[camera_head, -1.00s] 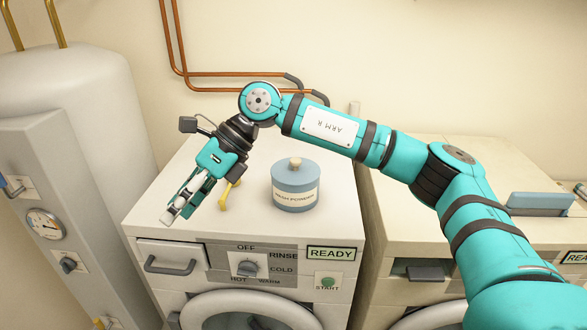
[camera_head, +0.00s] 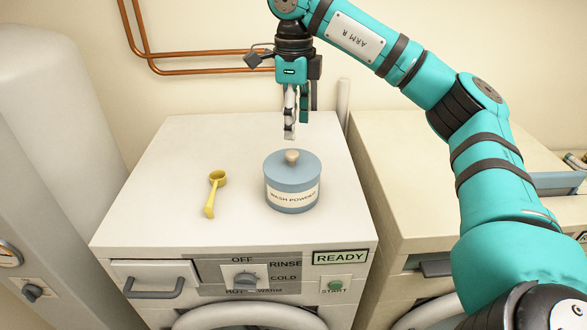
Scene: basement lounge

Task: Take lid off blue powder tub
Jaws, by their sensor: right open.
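My right gripper (camera_head: 296,128) is open and empty. It points down above and slightly behind the knob in the picture, apart from it. My left gripper is not in view.
A yellow scoop (camera_head: 217,178) lies on the left washing machine (camera_head: 160,195), left of the tub. A second machine (camera_head: 410,180) stands to the right across a narrow gap. Copper pipes (camera_head: 200,71) run along the wall behind. The machine top around the tub is otherwise clear.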

